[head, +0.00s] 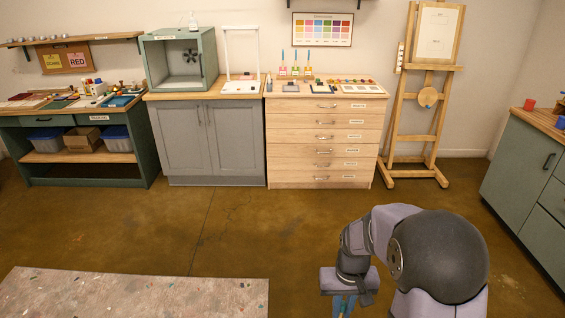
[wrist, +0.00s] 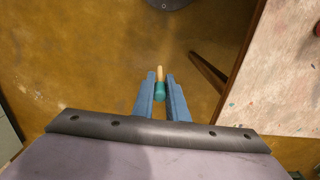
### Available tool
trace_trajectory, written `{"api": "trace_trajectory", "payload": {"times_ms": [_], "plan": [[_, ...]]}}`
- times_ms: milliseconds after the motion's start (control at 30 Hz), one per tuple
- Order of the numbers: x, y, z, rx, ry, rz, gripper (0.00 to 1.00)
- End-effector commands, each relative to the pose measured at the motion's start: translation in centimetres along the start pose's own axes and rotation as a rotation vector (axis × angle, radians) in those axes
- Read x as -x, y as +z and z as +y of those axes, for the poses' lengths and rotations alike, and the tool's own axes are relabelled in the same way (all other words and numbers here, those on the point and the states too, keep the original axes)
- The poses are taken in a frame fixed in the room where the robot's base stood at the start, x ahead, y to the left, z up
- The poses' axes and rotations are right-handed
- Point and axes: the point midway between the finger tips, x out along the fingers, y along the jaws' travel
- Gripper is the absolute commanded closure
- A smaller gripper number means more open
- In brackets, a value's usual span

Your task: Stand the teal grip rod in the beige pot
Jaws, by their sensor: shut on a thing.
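My gripper (wrist: 160,97) is shut on the teal grip rod (wrist: 160,91) in the wrist view. The rod shows a teal part between the blue fingers and a pale tan end that sticks out past the fingertips. In the head view my gripper (head: 343,304) is at the bottom edge, over the floor to the right of the paint-spotted table; its fingertips and the rod are cut off or too small to make out. I cannot pick out a beige pot in either view.
The paint-spotted table top (head: 140,295) is at the lower left. Brown floor (head: 230,225) lies open in the middle. A wooden drawer chest (head: 320,150), grey cabinet (head: 212,140), green workbench (head: 70,180) and easel (head: 425,100) line the back. A green counter (head: 525,165) stands right.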

Motion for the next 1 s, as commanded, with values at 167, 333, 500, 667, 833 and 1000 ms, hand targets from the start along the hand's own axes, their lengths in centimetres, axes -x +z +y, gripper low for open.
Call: {"api": "trace_trajectory", "payload": {"times_ms": [167,333,500,667,833,1000], "plan": [[0.6,0.2,0.0,0.0,0.0,-0.002,1.0],[0.5,0.2,0.0,0.0,0.0,-0.001,1.0],[0.6,0.1,-0.7,0.024,0.0,0.0,1.0],[1.0,-0.5,-3.4,0.113,0.0,0.001,1.0],[1.8,-0.8,-8.9,0.292,0.0,0.001,1.0],[2.8,0.0,-16.3,0.528,0.0,0.0,1.0]]}}
